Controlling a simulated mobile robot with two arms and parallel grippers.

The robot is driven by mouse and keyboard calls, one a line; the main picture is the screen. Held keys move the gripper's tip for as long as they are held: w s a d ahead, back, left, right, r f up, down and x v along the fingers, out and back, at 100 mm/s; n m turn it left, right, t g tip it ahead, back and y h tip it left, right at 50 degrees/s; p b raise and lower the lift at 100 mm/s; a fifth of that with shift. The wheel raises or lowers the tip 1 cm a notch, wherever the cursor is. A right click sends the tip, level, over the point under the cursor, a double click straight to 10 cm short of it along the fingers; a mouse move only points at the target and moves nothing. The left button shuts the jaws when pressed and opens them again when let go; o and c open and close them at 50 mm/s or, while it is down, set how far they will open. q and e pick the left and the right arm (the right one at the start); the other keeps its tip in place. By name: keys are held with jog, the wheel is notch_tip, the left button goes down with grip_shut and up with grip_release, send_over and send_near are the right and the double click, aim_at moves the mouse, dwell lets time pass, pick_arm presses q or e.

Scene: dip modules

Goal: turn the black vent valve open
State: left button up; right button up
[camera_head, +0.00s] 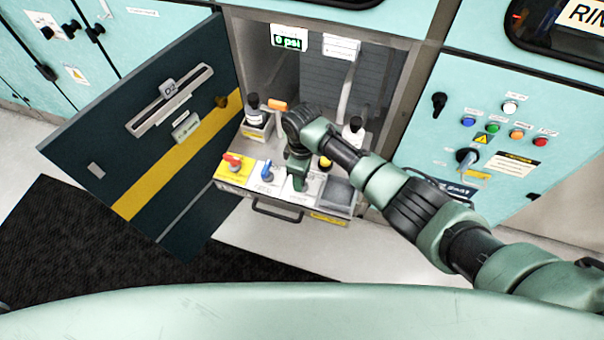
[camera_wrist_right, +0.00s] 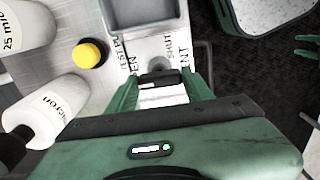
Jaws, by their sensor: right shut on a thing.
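The black vent valve (camera_wrist_right: 158,78) shows in the right wrist view as a dark handle between my right fingertips. Printed words beside it include SHUT and parts of other labels. My right gripper (camera_wrist_right: 160,88) is shut on this handle. In the head view my right gripper (camera_head: 298,183) points down at the drawer panel and hides the valve, so the handle's exact angle is hard to tell. At the right edge of the wrist view, green fingers that look like my left gripper (camera_wrist_right: 306,46) stand apart, away from the panel.
White bottles stand behind. The open dark door (camera_head: 150,150) is at left. A display (camera_head: 289,39) reads 0 psi.

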jog(key=shift+a+r, duration=0.1)
dwell(0.5)
jog(key=o, duration=1.4)
notch_tip(320, 180, up, 8)
jog(key=shift+f, duration=0.1)
